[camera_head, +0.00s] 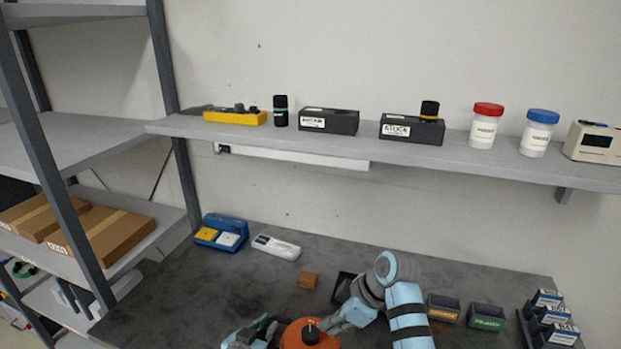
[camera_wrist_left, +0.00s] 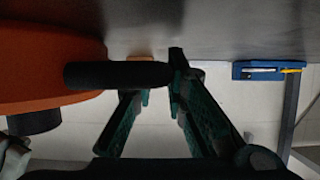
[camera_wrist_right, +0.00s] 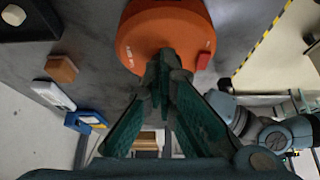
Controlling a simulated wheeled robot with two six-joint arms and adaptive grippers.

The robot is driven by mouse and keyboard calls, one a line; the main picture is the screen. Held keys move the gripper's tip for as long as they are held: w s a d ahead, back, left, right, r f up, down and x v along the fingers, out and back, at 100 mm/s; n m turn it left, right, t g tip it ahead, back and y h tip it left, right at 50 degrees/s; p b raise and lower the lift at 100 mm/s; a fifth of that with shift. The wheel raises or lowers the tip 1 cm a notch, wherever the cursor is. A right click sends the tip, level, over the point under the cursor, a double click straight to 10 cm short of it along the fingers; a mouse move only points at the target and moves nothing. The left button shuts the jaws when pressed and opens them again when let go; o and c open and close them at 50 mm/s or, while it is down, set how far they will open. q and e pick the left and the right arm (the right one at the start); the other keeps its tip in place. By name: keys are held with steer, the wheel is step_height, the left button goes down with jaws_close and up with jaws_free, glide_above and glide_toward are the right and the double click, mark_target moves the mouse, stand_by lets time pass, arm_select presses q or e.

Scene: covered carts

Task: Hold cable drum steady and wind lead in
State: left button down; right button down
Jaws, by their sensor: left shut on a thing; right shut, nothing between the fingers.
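The orange cable drum (camera_head: 292,341) sits at the bottom edge of the head view, partly cut off, with a black knob (camera_head: 310,334) on top. It also shows in the left wrist view (camera_wrist_left: 40,50) and in the right wrist view (camera_wrist_right: 165,30), with a red piece (camera_wrist_right: 203,60) at its rim. My left gripper (camera_head: 268,332) is at the drum's left side, shut on a black bar-like part (camera_wrist_left: 115,75) beside the drum. My right gripper (camera_wrist_right: 163,62) is shut and empty, its tips over the drum's near side; contact is unclear. I cannot make out the lead.
Labelled bins (camera_head: 485,316) are at the right. A blue case (camera_head: 222,233) and a white device (camera_head: 276,247) lie at the back left. The left worktop is clear.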

steer(key=shift+f, duration=1.15)
steer(key=shift+a, duration=0.25)
steer(key=shift+s+a, duration=0.1)
steer(key=shift+s, duration=0.1)
steer(key=shift+s+a, duration=0.1)
steer(key=shift+s, duration=0.35)
steer(key=shift+s, duration=0.1)
